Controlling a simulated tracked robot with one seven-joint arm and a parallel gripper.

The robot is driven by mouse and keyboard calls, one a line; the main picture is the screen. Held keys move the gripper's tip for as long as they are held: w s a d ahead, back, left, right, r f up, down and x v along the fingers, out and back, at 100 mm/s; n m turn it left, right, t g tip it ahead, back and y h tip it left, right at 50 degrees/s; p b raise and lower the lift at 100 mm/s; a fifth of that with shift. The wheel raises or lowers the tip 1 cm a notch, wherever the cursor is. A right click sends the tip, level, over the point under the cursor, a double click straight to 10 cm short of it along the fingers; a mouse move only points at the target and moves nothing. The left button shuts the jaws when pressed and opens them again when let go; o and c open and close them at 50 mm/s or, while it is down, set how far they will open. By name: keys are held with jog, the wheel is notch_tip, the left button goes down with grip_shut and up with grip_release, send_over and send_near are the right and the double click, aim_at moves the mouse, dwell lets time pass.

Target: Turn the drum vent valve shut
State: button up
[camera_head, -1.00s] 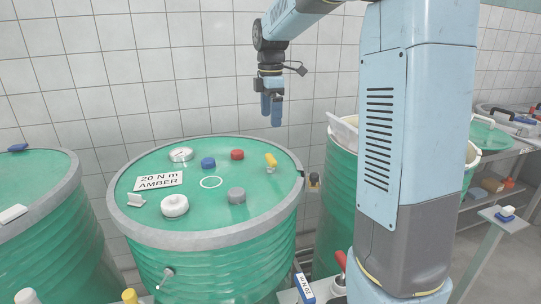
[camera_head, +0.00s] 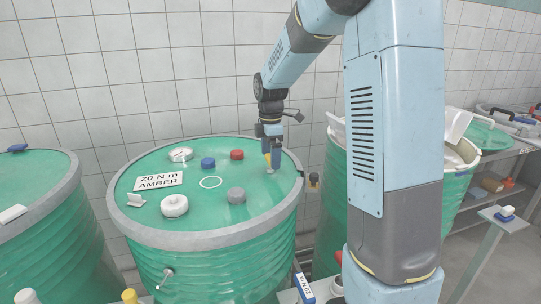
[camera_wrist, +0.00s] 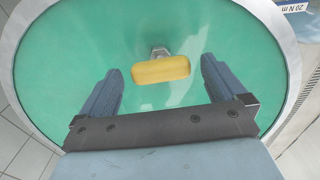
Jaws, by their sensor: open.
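The drum vent valve appears to be the small yellow handle (camera_wrist: 160,69) on a metal stem, on the green drum lid (camera_wrist: 70,60). In the head view only a sliver of the yellow handle (camera_head: 267,158) shows behind my fingers. My gripper (camera_wrist: 160,85) is open and empty, pointing down above the lid. In the wrist view the handle lies crosswise between the two blue fingers, a little beyond their tips, with gaps on both sides. In the head view my gripper (camera_head: 274,160) is at the handle, near the lid's right rim. Whether it touches is unclear.
The lid also carries a white cap (camera_head: 174,205), a grey cap (camera_head: 236,195), a blue cap (camera_head: 208,162), a red cap (camera_head: 237,154), a gauge (camera_head: 180,154) and a "20 N m AMBER" label (camera_head: 158,180). Another green drum (camera_head: 40,220) stands left. A tiled wall (camera_head: 150,60) is behind.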

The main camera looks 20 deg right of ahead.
jog(key=shift+f, duration=0.2)
jog(key=shift+c, duration=0.5)
jog(key=c, duration=1)
jog(key=shift+o, duration=0.2)
